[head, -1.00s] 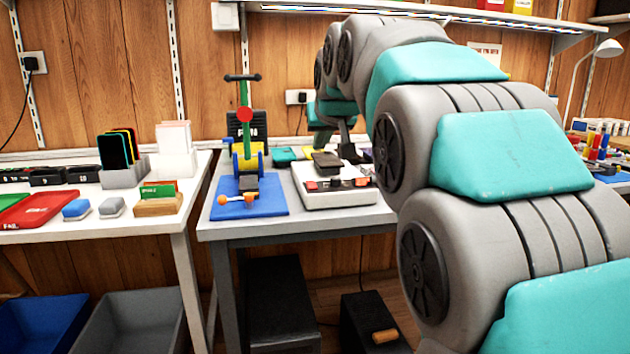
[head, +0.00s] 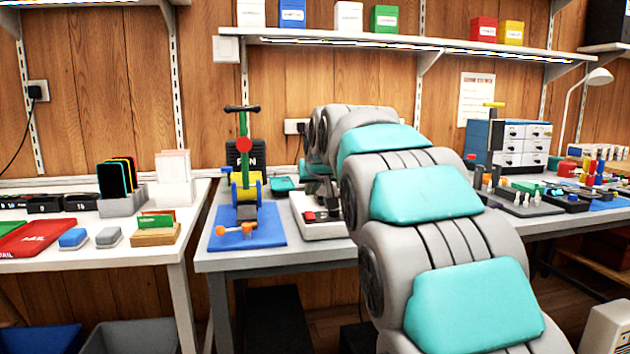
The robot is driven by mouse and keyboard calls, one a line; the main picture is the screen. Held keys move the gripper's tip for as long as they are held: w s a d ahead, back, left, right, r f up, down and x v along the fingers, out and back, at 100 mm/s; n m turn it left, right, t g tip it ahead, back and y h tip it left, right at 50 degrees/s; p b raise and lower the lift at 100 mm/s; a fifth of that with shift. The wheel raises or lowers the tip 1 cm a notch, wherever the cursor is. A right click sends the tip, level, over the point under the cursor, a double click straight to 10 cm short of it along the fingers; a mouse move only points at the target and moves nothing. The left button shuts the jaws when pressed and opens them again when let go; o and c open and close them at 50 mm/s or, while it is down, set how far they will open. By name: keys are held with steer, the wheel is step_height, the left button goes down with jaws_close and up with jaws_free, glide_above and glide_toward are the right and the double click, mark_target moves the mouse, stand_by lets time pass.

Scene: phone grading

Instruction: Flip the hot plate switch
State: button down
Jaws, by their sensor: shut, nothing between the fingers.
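The hot plate (head: 322,231) is a low white unit on the middle table. A red switch (head: 310,215) shows on the left of its front panel, with a dark part beside it. My arm reaches over from the right and covers the hot plate's right side and most of its top. My gripper (head: 333,203) is a small dark shape at the arm's far end, low over the hot plate near the front panel. It is shut and empty. I cannot tell whether its fingertips touch the panel. The switch's exact position is too small to read.
A blue mat (head: 222,240) with a green-handled press (head: 244,165) stands close left of the hot plate. A teal item (head: 283,184) lies behind. The left table (head: 90,262) holds trays and phones. A shelf (head: 400,43) runs above; a drawer unit (head: 522,145) stands right.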

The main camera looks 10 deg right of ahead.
mark_target(309, 213)
steer(key=shift+w+f, duration=0.25)
steer(key=shift+f, duration=0.85)
steer(key=shift+w+f, duration=0.2)
steer(key=shift+f, duration=0.9)
steer(key=shift+w+g+p, duration=0.2)
steer(key=shift+g+p, duration=0.2)
steer(key=shift+p, duration=0.3)
steer(key=shift+f, duration=0.2)
steer(key=shift+w+r, duration=0.1)
steer(key=shift+w+r, duration=0.15)
steer(key=shift+w, duration=0.5)
steer(key=shift+r, duration=0.1)
